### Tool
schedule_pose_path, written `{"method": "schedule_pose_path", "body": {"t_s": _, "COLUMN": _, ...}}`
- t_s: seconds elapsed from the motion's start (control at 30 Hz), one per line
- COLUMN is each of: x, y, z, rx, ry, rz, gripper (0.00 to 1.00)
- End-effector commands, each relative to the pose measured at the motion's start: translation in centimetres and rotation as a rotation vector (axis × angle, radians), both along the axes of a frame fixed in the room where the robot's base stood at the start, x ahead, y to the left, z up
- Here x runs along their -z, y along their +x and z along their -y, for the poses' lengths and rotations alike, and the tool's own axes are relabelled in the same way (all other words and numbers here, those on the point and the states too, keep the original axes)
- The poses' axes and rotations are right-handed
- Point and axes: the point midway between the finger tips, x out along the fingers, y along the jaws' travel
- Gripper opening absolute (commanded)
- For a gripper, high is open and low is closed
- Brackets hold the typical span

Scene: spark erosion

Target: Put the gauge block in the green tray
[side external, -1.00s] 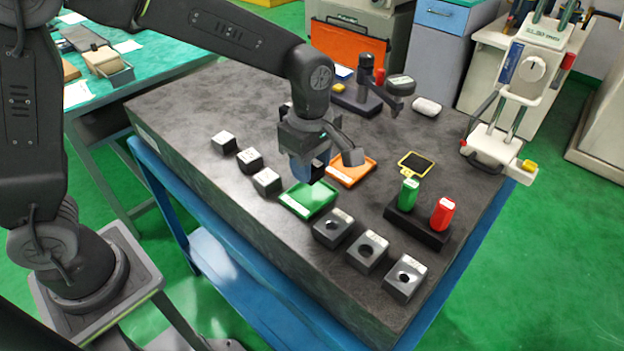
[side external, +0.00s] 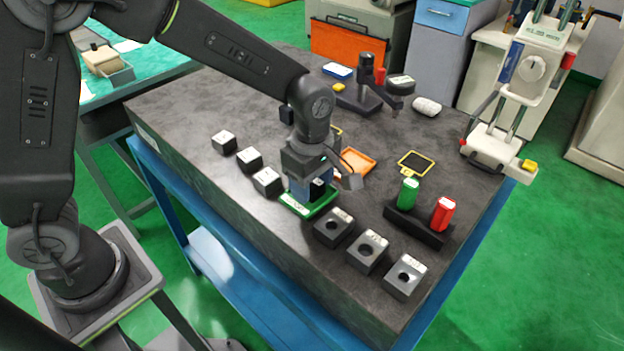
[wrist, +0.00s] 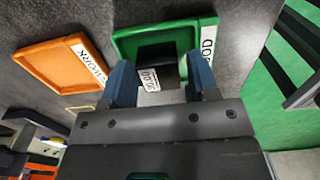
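The green tray (side external: 308,207) lies on the dark stone table, partly hidden under my gripper. It also shows in the wrist view (wrist: 125,46), with a white label on its right rim. My gripper (side external: 308,189) points down over the tray. In the wrist view, its two blue fingers (wrist: 161,82) stand on either side of a dark block with a white label (wrist: 149,78), which I take for the gauge block. The fingers appear shut on it. The block is over or inside the tray; I cannot tell whether it touches the floor.
An orange tray (side external: 358,161) lies just behind. Three pale-topped blocks (side external: 250,160) stand at left, three holed blocks (side external: 367,250) at front right. A black stand holds a green (side external: 408,193) and a red (side external: 443,213) piece. A dark gauge stand (side external: 366,90) is farther back.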

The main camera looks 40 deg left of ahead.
Motion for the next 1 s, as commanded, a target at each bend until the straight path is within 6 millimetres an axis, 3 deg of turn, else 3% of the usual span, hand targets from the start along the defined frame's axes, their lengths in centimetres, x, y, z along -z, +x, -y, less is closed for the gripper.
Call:
{"method": "schedule_pose_path", "body": {"t_s": 0.1, "x": 0.0, "y": 0.0, "z": 0.0, "rx": 0.000, "ry": 0.000, "rz": 0.000, "gripper": 0.64}}
{"method": "schedule_pose_path", "body": {"t_s": 0.47, "x": -1.1, "y": 0.1, "z": 0.0, "rx": 0.000, "ry": -0.001, "rz": 0.003, "gripper": 0.64}}
{"method": "schedule_pose_path", "body": {"t_s": 1.0, "x": -11.1, "y": 0.0, "z": 0.0, "rx": 0.000, "ry": 0.000, "rz": 0.002, "gripper": 0.64}}
